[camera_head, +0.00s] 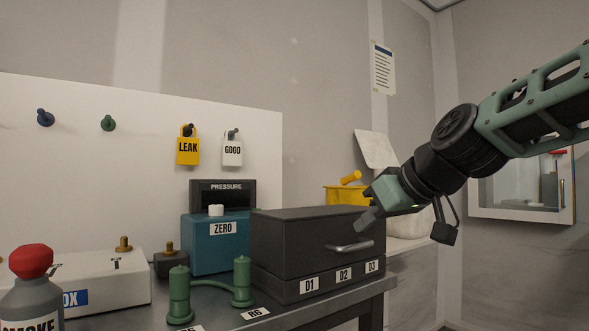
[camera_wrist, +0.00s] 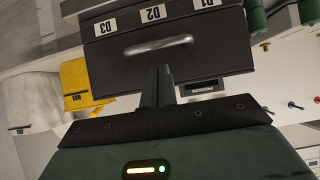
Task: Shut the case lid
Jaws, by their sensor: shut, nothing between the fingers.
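The dark grey case has a lower base (camera_head: 272,288) with labels D1, D2 and D3, and a lid (camera_head: 295,245) with a metal handle (camera_head: 350,246) on its front. The lid lies down over the base, with only a thin seam between them. In the wrist view, the lid (camera_wrist: 205,65) and handle (camera_wrist: 158,46) appear upside down. My gripper (camera_head: 366,224) is shut and empty at the lid's right end, near its top edge. Its fingertips (camera_wrist: 160,72) overlap the lid in the wrist view. I cannot tell whether they touch it.
A teal ZERO box (camera_head: 205,255) with a PRESSURE display stands left of the case. Green posts (camera_head: 180,295) stand in front. A yellow bin (camera_head: 338,196) is behind the case. The bench edge (camera_head: 385,287) is close on the right, with open room beyond.

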